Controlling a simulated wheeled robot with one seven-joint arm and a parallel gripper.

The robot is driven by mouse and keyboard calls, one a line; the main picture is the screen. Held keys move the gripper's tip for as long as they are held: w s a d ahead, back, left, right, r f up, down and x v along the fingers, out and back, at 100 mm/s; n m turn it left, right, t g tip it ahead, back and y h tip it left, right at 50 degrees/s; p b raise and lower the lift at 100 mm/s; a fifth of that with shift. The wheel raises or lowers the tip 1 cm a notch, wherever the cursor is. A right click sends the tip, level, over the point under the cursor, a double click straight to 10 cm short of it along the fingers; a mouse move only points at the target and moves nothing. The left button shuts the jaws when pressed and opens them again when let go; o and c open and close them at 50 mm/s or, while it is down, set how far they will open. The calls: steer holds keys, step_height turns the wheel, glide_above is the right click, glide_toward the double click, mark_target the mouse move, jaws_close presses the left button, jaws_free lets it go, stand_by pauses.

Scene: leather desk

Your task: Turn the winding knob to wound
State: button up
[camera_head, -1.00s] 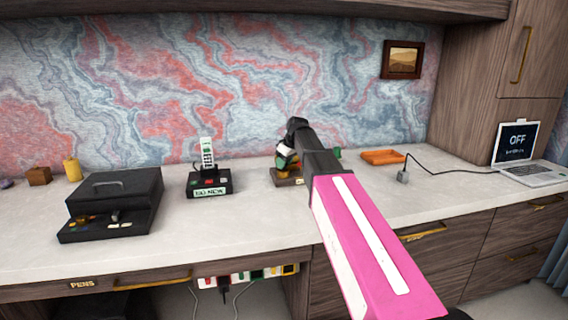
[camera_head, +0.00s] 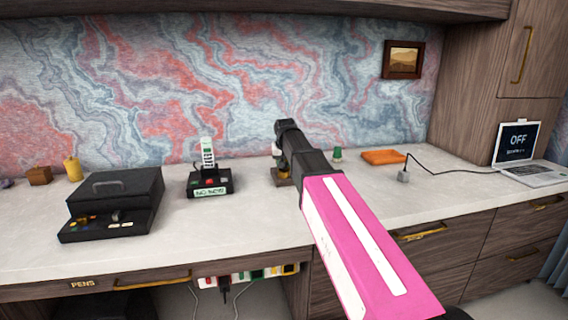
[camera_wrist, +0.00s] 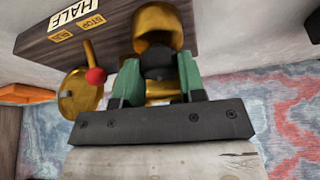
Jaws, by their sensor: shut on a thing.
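The wound device is a dark wooden base (camera_wrist: 112,32) with brass parts, and the wrist view shows it close up. A plate on it reads HALF, with smaller STOP and RUN labels beside it. A dark winding knob (camera_wrist: 157,60) sits below a rounded brass part (camera_wrist: 158,22). My gripper (camera_wrist: 158,76) has its green fingers on both sides of the knob and is shut on it. A brass disc (camera_wrist: 80,94) with a red-tipped lever (camera_wrist: 95,75) is beside the left finger. In the head view my arm hides most of the device; part of its base (camera_head: 281,178) shows.
A phone on a black dock (camera_head: 210,184) and a black box (camera_head: 113,200) stand to the left. A small green object (camera_head: 337,155), an orange tray (camera_head: 383,157), a grey plug (camera_head: 403,176) and a laptop (camera_head: 530,172) are to the right. The front counter is clear.

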steer(key=m, duration=0.2)
steer(key=m+h, duration=0.1)
steer(key=m, duration=0.1)
steer(key=shift+a+h, duration=0.1)
steer(key=shift+h, duration=0.2)
steer(key=shift+m+g+h, duration=0.4)
steer(key=shift+m+h, duration=0.2)
steer(key=shift+m, duration=1)
steer(key=o, duration=0.7)
steer(key=shift+c, duration=0.2)
steer(key=shift+r, duration=0.1)
steer(key=v, duration=1)
steer(key=shift+r, duration=0.3)
